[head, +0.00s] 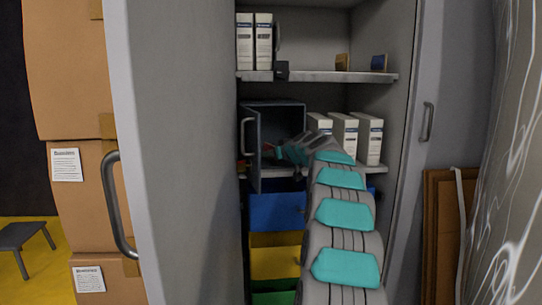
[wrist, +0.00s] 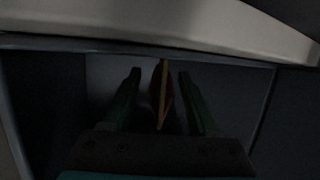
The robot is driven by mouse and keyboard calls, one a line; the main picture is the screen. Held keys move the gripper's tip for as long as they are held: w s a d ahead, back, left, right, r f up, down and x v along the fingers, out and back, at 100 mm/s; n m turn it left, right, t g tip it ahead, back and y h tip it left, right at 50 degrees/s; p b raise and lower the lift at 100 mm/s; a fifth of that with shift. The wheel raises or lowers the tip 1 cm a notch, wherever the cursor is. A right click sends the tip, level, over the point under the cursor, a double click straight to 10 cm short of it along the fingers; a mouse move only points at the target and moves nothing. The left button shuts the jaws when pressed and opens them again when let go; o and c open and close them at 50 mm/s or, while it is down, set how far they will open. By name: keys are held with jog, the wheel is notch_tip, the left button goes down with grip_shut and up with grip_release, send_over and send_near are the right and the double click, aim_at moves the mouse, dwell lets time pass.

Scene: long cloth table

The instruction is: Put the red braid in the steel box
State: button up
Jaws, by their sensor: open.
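The steel box (head: 274,105) stands on the cabinet's middle shelf with its small handled door (head: 250,145) swung open. My arm reaches into its opening, and my gripper (head: 283,152) is at or inside the mouth. In the dark wrist view, my gripper (wrist: 159,76) is open. A narrow dark red thing with a yellow strip, likely the red braid (wrist: 166,92), lies between the two fingers. Gaps show on both sides of it. Grey panels that look like the box's inside surround the fingers. In the head view the braid cannot be made out.
White binders (head: 344,135) stand right of the box on the same shelf. More binders (head: 254,42) are on the shelf above. Blue, yellow and green bins (head: 275,212) sit below. The open cabinet door (head: 180,150) is close at left, with cardboard boxes (head: 75,65) beyond it.

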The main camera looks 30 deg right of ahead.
jog(key=b+v, duration=0.1)
jog(key=v, duration=1)
jog(key=shift+s, duration=0.1)
dwell(1.0)
